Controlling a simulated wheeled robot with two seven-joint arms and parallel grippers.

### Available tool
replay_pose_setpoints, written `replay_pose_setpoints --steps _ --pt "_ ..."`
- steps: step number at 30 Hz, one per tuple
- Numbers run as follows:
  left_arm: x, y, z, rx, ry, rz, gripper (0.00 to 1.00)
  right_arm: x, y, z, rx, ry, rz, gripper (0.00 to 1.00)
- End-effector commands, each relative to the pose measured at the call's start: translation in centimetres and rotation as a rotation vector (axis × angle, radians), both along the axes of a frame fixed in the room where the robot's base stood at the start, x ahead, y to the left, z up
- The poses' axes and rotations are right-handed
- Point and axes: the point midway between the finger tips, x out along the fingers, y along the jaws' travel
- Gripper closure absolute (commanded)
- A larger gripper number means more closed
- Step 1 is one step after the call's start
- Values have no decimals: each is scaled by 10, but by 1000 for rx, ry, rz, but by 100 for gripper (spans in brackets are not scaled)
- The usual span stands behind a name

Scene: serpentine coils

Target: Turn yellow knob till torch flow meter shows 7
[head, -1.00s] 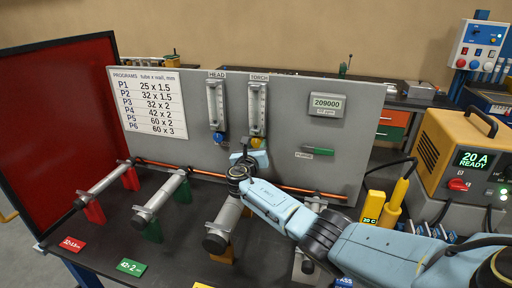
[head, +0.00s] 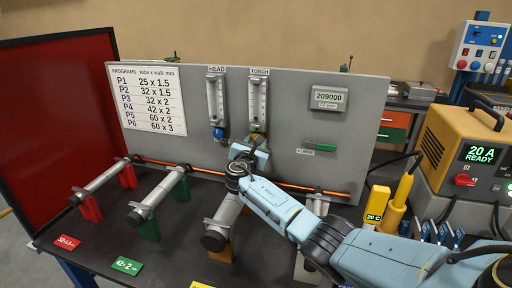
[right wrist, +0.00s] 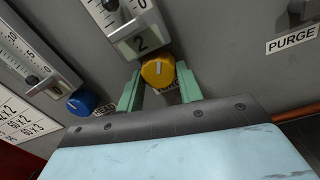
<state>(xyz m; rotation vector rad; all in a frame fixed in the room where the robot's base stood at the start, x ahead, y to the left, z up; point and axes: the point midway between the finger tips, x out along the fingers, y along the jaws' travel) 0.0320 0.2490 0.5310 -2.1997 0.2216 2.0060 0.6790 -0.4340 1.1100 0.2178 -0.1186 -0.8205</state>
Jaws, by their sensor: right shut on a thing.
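The torch flow meter (head: 257,100) is a clear vertical tube on the grey panel, right of the head flow meter (head: 215,98). In the head view, my right gripper (head: 252,150) covers the yellow knob. My left gripper is not in view.
The blue knob (right wrist: 82,102) is close left of my right gripper. A green purge handle (head: 320,146) is to the right on the panel. A copper tube (head: 330,190) runs along the panel's foot. Tube holders (head: 98,180) stand on the dark bench.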

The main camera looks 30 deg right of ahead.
Motion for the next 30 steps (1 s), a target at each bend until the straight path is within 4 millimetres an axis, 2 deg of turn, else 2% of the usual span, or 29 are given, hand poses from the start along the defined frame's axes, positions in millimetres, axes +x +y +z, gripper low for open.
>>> replay_pose_setpoints --steps 6,23,24,28,30 --pt "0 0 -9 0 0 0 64 0 1 -2 57 -64 0 87" --pt "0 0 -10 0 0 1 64 0 1 0 79 -90 0 87" --pt "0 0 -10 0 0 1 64 0 1 0 79 -89 0 60" --pt "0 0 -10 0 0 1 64 0 1 0 79 -89 0 43" --pt "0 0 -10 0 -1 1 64 0 1 0 78 -89 0 42"
